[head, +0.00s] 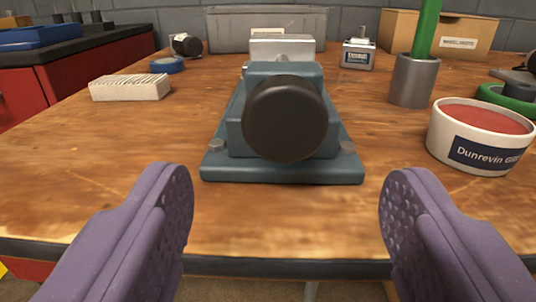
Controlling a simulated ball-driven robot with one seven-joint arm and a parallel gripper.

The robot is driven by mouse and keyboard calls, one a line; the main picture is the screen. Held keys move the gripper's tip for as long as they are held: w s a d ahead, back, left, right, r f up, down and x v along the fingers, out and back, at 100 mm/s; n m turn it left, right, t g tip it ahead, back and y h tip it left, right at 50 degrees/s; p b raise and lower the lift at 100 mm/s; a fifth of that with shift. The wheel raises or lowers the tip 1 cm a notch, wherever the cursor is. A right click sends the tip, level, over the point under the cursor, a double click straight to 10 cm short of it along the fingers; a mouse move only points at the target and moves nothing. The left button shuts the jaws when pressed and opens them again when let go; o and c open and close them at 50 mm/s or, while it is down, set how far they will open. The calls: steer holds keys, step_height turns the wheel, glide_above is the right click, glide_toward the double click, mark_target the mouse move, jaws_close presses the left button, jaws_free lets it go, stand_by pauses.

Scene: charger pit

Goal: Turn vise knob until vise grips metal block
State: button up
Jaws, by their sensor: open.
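The teal vise (232,132) stands on the wooden workbench, straight ahead in the head view. Its round black knob (286,118) faces me at the front of the vise. A silver metal block (283,47) shows behind and above the knob, at the vise's far part. The knob and vise body hide the jaws, so I cannot tell whether they touch the block. My gripper (287,205) is open and empty, its two purple fingers wide apart. It is nearer to me than the knob, with one finger to each side and lower in the picture.
On the workbench (120,150), a white brush-like block (130,87) and blue tape roll (167,65) lie left. A metal cup (414,80) with a green rod and a labelled white tub (480,138) stand right. The wood around the vise's front is clear.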

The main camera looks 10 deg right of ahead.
mark_target(284, 134)
steer(key=b+x, duration=0.1)
steer(key=x, duration=0.4)
steer(key=shift+w, duration=0.25)
steer(key=shift+d, duration=0.1)
steer(key=c, duration=1.1)
steer(key=shift+o, duration=0.3)
steer(key=shift+m, duration=0.3)
